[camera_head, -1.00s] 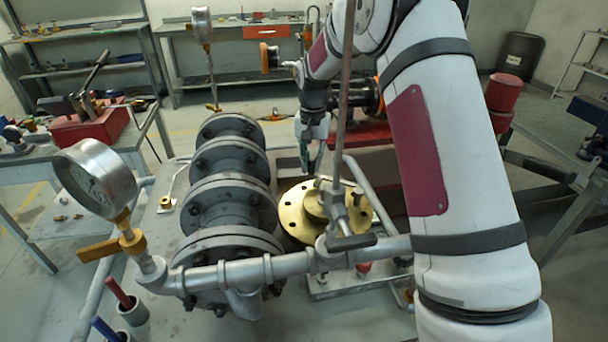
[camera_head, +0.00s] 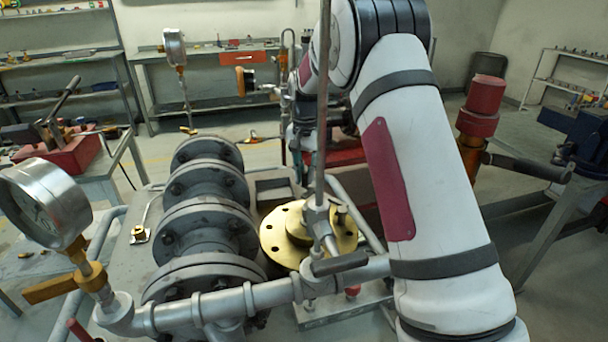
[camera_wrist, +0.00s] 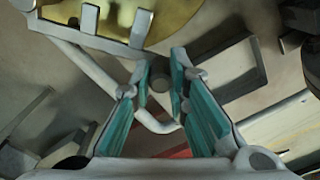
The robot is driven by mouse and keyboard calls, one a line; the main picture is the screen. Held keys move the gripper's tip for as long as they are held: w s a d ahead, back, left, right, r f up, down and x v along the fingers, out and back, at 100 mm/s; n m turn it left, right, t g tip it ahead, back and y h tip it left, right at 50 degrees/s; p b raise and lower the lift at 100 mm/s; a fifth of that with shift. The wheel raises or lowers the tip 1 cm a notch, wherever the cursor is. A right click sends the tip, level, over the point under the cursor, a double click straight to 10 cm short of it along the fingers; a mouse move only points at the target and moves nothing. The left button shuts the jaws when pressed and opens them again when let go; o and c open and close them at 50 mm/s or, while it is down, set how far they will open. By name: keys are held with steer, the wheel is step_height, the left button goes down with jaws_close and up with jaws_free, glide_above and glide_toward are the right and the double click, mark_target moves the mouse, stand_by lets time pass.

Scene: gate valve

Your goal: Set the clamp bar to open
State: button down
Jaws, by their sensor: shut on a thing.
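In the wrist view, my gripper (camera_wrist: 160,85) has its teal-padded fingers on both sides of a dark grey round end (camera_wrist: 160,78). It lies in line with a flat grey bar (camera_wrist: 85,33) with upright posts beside the brass flange (camera_wrist: 185,15). I take this as the clamp bar, but the fingers hide the join. In the head view my gripper (camera_head: 300,165) points down just behind the brass flange (camera_head: 285,238). The bar's angle cannot be read clearly there, as the riser pipe and my arm cover much of that area.
Grey flanged pipe (camera_head: 205,225) stands left of the brass flange. A horizontal pipe (camera_head: 230,302) and upright rod cross in front. A pressure gauge (camera_head: 45,203) is at far left. A bent tube (camera_wrist: 100,75) runs close beneath my fingers. A red cylinder (camera_head: 482,105) stands right.

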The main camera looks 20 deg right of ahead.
steer(key=shift+w, duration=0.1)
steer(key=c, duration=1.5)
jaws_free()
steer(key=shift+c, duration=0.2)
steer(key=shift+r, duration=0.1)
step_height(320, 180, up, 12)
